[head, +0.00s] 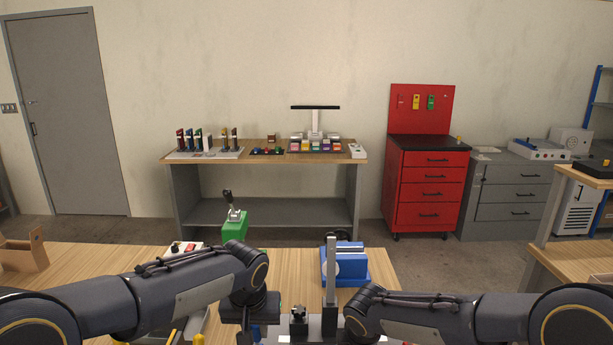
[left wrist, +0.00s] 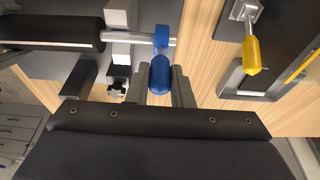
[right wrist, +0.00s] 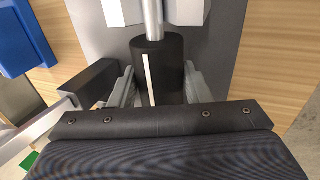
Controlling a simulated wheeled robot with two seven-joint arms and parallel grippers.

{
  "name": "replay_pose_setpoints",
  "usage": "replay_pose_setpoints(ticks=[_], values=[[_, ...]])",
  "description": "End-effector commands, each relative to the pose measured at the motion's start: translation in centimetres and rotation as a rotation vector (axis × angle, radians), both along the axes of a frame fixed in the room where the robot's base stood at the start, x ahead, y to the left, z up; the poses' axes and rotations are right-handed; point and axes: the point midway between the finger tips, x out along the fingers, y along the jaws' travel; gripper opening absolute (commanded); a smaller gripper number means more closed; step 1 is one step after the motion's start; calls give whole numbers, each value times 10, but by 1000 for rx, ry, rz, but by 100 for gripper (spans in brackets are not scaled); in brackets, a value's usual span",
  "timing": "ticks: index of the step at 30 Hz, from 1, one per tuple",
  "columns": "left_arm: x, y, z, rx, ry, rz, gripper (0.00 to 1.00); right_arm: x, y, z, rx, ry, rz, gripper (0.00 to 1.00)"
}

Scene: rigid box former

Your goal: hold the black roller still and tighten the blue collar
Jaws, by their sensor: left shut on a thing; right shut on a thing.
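The blue collar (left wrist: 163,38) sits on a silver shaft (left wrist: 127,37) and has a rounded blue handle (left wrist: 160,76). My left gripper (left wrist: 161,84) is shut on that handle, one finger on each side. The black roller (left wrist: 55,33) lies on the same shaft line, left of the collar in the left wrist view. In the right wrist view the black roller (right wrist: 151,62) carries a white line along its length. My right gripper (right wrist: 160,84) is shut around it, a finger on each side. In the head view my left gripper (head: 250,312) is low in the middle; the roller is hidden there.
A grey upright post (head: 331,270) and a black knob (head: 299,316) stand between my arms. A blue holder (head: 346,266) and a green block (head: 234,228) are on the bench.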

Motion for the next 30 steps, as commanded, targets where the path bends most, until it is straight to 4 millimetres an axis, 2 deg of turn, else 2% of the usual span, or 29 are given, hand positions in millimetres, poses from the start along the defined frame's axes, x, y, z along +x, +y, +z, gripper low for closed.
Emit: replay_pose_setpoints(ticks=[7, 15, 24, 30], values=[[-1, 0, 0, 1, -8, 0, 0, 0, 0, 0, 0, 0, 0, 21], [-14, 0, -1, 2, -110, -1, 0, 0, 0, 0, 0, -1, 0, 21], [-16, 0, -2, 1, -119, -1, 0, 1, 0, 0, 0, -1, 0, 21], [-25, 0, -5, 8, -196, -1, 0, 1, 0, 0, 0, -1, 0, 21]])
